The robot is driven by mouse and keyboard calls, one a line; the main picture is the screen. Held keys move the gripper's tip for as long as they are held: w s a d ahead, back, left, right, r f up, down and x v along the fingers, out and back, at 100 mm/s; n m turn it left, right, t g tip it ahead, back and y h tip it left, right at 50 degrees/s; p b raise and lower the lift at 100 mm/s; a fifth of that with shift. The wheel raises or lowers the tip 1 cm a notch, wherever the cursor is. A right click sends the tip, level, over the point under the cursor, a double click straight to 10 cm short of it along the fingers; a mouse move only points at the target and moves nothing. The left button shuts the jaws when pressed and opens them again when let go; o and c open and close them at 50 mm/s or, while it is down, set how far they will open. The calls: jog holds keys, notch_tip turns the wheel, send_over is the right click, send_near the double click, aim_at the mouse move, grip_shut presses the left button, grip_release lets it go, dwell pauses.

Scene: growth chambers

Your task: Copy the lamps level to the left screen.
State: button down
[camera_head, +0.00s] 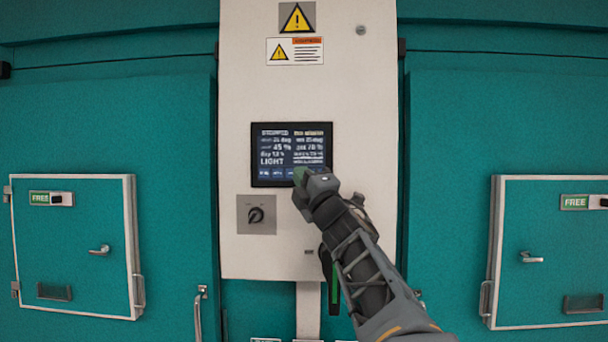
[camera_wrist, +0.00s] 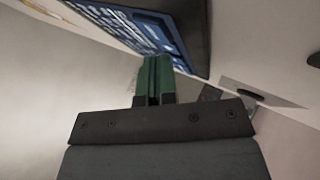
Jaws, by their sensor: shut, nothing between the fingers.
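A dark screen (camera_head: 291,150) with white text is set in a white panel between two teal chambers. Its larger text reads "LIGHT", and the smaller lines are hard to read. The screen (camera_wrist: 150,35) also shows at the top of the wrist view, seen at a steep angle. My gripper (camera_head: 299,176) is at the screen's lower right edge in the head view and hides that corner. In the wrist view its green fingers (camera_wrist: 155,78) are shut together with nothing between them. Their tips are close to the screen's lower edge; I cannot tell whether they touch.
A black rotary knob (camera_head: 256,214) on a grey plate sits below the screen. Warning signs (camera_head: 297,18) are above. Small doors marked FREE (camera_head: 70,245) are on the left and on the right (camera_head: 550,250), both closed. A handle (camera_head: 198,312) stands out at lower left.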

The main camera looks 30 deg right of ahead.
jog(key=shift+s+a, duration=0.1)
jog(key=shift+s, duration=0.05)
jog(key=shift+s+a+b, duration=0.25)
jog(key=shift+s+b, duration=0.15)
jog(key=shift+s, duration=0.1)
jog(key=s, duration=0.1)
jog(key=s+a+b, duration=0.1)
jog(key=s, duration=0.1)
jog(key=s+a, duration=0.1)
jog(key=shift+s+a+b, duration=0.2)
jog(key=shift+a+b, duration=0.05)
jog(key=shift+b, duration=0.1)
dwell(0.8)
